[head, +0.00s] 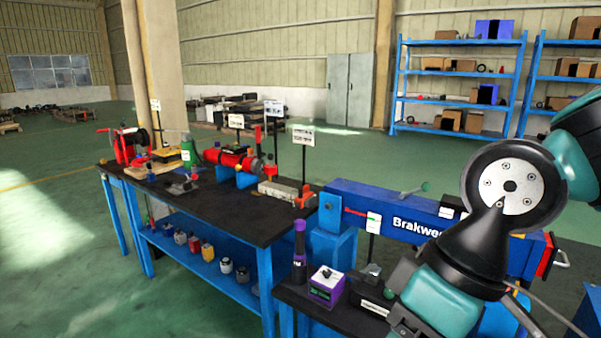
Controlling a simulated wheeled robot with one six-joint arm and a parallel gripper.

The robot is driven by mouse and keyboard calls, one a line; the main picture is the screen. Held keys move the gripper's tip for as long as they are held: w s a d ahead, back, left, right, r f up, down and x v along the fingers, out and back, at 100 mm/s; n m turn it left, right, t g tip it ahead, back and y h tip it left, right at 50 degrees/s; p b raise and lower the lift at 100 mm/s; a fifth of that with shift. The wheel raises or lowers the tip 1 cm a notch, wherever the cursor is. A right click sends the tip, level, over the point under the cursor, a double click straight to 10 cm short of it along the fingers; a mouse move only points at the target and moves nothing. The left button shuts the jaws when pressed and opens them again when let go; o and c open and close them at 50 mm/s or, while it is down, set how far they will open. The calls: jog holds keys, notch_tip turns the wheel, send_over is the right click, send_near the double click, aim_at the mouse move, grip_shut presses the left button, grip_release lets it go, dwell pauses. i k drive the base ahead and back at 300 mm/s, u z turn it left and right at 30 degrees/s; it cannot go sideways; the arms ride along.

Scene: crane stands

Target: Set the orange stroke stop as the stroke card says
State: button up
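Small orange-red parts (303,196) stand at the right end of a grey block (279,190) on the dark-topped bench. I cannot tell for certain which orange part is the stroke stop. White cards stand on thin posts along the bench. One card (303,135) is above the grey block, another (274,108) is behind it, and a third (236,121) is over a red cylinder (228,158). Their print is too small to read. My arm fills the right side and reaches down to the bottom edge. Its dark end shows there, but no fingertips are visible.
A blue beam (385,205) lettered "Brakwe..." lies right of the bench (230,215), partly hidden by my arm. A purple box (326,285) and a dark cylinder (299,252) stand on a lower table in front. Blue shelves (460,85) stand behind. Green floor at left is clear.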

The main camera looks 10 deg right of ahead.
aim_at(305, 192)
jog(key=u, duration=0.6)
jog(key=i, duration=1.7)
jog(key=z, duration=0.1)
